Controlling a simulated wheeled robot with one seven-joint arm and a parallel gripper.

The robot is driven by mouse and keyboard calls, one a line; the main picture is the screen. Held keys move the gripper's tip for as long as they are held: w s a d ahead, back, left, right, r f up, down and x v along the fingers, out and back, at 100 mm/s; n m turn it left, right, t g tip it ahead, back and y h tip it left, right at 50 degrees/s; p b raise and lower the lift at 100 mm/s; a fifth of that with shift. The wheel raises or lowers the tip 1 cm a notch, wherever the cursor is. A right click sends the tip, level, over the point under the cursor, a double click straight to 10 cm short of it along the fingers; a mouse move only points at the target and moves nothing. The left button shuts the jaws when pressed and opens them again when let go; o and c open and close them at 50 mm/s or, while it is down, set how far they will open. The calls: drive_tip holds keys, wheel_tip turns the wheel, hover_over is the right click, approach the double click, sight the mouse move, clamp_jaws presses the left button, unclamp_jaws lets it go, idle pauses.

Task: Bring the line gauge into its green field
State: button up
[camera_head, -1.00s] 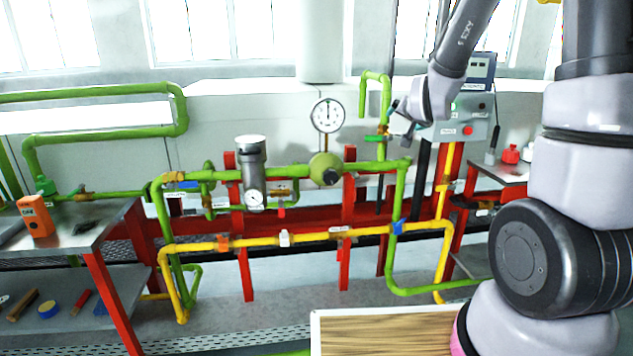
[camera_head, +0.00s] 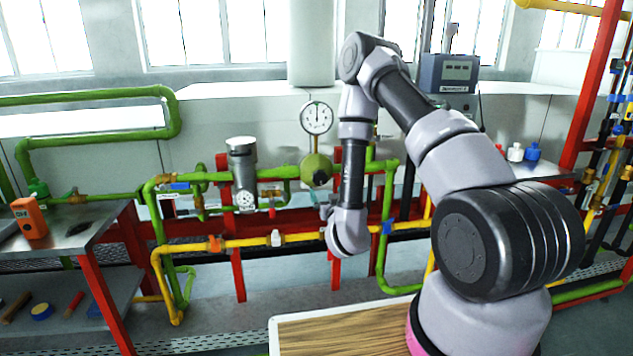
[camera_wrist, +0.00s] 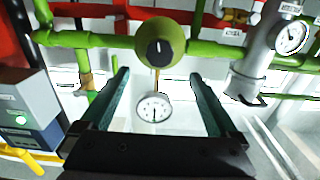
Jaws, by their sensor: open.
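The round white line gauge (camera_head: 316,117) stands on a stem above the green pipe; its needle points about straight up. A green field on the dial is too small to make out. Below it is the round green regulator body (camera_head: 313,178) with a black knob. In the wrist view the gauge (camera_wrist: 154,108) appears upside down, and the black knob (camera_wrist: 159,47) lies just beyond the fingertips. My gripper (camera_wrist: 160,75) is open and empty, its fingers apart from the knob. In the head view my wrist hides most of the gripper, just below and right of the regulator.
A grey cylinder (camera_head: 242,160) with a small second gauge (camera_head: 245,201) stands left of the regulator. A yellow pipe (camera_head: 200,246) runs below, with red posts behind. A grey-blue box (camera_head: 448,72) is at the right. A wooden tabletop (camera_head: 345,332) is in front.

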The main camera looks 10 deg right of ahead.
sight(320, 179)
drive_tip(key=w, duration=1)
drive_tip(key=shift+w, duration=0.1)
drive_tip(key=c, duration=1.4)
drive_tip(key=o, duration=1.4)
drive_tip(key=s, duration=1)
drive_tip(key=shift+s, duration=0.4)
